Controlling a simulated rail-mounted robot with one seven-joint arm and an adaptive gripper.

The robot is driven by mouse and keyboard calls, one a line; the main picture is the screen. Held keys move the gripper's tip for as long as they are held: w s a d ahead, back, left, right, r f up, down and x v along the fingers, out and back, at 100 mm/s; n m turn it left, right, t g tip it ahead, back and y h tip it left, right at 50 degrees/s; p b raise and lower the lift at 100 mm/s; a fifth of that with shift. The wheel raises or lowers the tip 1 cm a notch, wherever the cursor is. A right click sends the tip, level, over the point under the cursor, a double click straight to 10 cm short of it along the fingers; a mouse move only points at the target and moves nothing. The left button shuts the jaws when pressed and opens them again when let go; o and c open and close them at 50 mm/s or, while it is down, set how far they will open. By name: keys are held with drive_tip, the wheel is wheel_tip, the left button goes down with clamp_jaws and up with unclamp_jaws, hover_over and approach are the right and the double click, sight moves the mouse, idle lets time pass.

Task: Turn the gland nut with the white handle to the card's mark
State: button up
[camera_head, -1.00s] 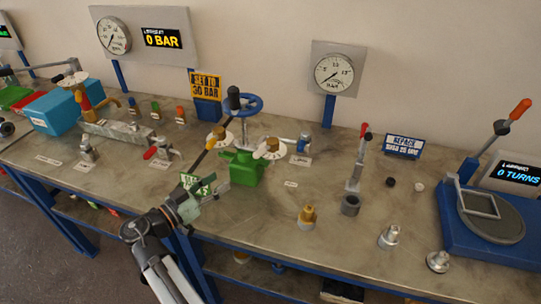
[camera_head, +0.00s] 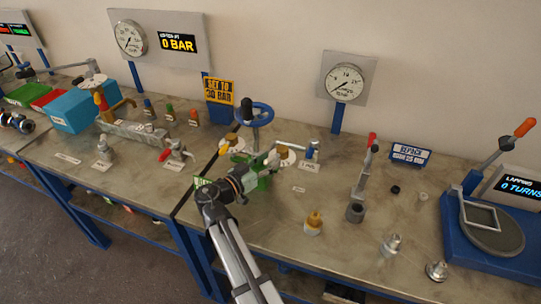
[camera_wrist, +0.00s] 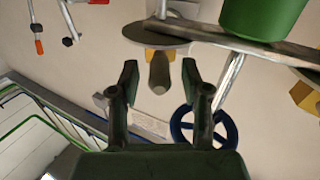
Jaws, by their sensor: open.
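The left gland nut (camera_head: 231,139) is behind my gripper. In the wrist view, my gripper (camera_wrist: 160,78) is open and empty. A grey rod end (camera_wrist: 160,74) points toward the camera between its fingers, with a gap on both sides. A disc (camera_wrist: 150,33) and brass nut (camera_wrist: 149,53) are behind it.
A blue handwheel (camera_head: 254,114) stands behind the vessel and shows close by in the wrist view (camera_wrist: 205,127). A red-handled tool (camera_head: 369,160), loose brass fitting (camera_head: 313,222) and lapping plate (camera_head: 495,232) are to the right.

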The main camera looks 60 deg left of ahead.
drive_tip(key=shift+w+a, duration=0.15)
drive_tip(key=shift+w, duration=0.5)
